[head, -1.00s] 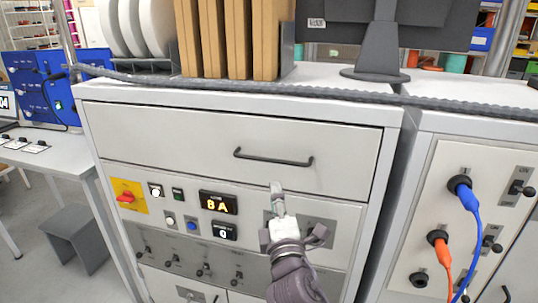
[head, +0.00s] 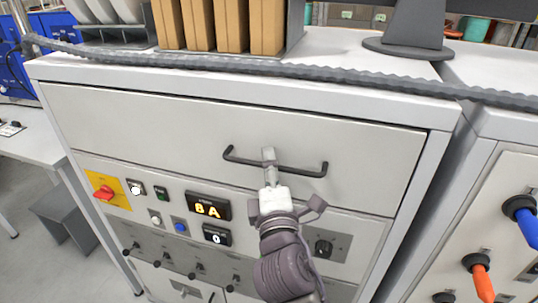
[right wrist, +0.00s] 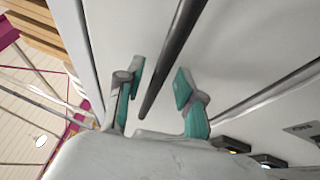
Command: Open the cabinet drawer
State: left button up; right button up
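The cabinet drawer (head: 150,118) is a wide light-grey front at the top of the cabinet, and it looks shut. Its dark bar handle (head: 310,172) runs across the front; it also shows in the right wrist view (right wrist: 172,55). My right gripper (head: 268,154) is at the middle of the handle. In the right wrist view my right gripper (right wrist: 158,88) is open, with teal-padded fingers on either side of the bar and gaps between pads and bar. My left gripper is in no view.
Below the drawer is a control panel with a red switch (head: 104,192), lit displays (head: 208,207) and small knobs. A grey cable (head: 250,67) lies along the cabinet top, with brown boxes (head: 230,25) and a monitor stand (head: 410,48) behind. A second cabinet with blue and orange plugs (head: 480,275) stands right.

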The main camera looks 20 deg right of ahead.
jog(key=shift+s+a+r, duration=0.1)
jog(key=shift+s+r, duration=0.05)
jog(key=shift+s, duration=0.15)
jog(key=shift+c, duration=0.6)
jog(key=c, duration=0.6)
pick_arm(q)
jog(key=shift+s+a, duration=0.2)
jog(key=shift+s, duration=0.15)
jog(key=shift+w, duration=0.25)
pick_arm(e)
jog(key=shift+a, duration=0.1)
